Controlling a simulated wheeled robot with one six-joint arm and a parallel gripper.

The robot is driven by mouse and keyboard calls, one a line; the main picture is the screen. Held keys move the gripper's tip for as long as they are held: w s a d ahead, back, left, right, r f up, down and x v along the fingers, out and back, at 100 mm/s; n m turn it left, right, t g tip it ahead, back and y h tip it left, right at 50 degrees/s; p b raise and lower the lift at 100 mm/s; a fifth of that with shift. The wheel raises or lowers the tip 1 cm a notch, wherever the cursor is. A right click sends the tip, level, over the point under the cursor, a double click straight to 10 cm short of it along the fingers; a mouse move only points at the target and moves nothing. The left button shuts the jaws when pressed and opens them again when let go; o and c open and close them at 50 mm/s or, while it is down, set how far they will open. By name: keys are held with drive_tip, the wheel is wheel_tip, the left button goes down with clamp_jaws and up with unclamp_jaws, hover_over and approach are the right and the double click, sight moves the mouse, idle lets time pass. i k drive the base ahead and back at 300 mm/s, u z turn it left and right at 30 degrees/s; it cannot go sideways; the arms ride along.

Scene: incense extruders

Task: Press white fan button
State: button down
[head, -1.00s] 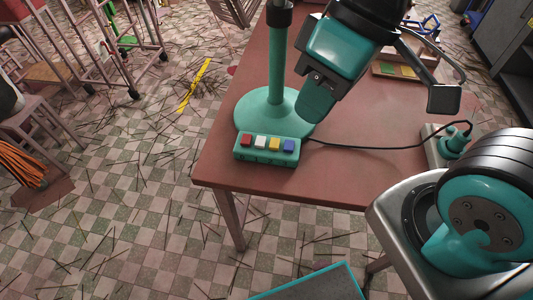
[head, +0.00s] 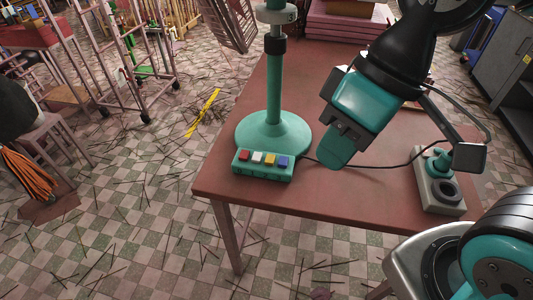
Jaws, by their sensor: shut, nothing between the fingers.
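The fan's button box (head: 262,175) is teal and sits near the table's front left corner, before the round fan base (head: 273,136). On top are a red button, a white button (head: 257,158), a yellow button and a blue button, from left to right. The white button is uncovered. My gripper (head: 338,160) is shut and empty. In the picture it lies to the right of the box, pointing down and left, apart from the buttons. Its height above the table is hard to tell.
The fan pole (head: 274,80) rises behind the box. A black cord runs right to a power strip (head: 437,182) with a teal plug. The red-brown table (head: 350,195) is bare at its front middle. Pink stacked boxes (head: 345,20) stand at the back. Incense sticks litter the floor.

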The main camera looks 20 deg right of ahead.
sight(258, 157)
drive_tip(key=z, duration=1.9)
drive_tip(key=k, duration=1.5)
drive_tip(key=u, duration=2.05)
drive_tip(key=i, duration=0.95)
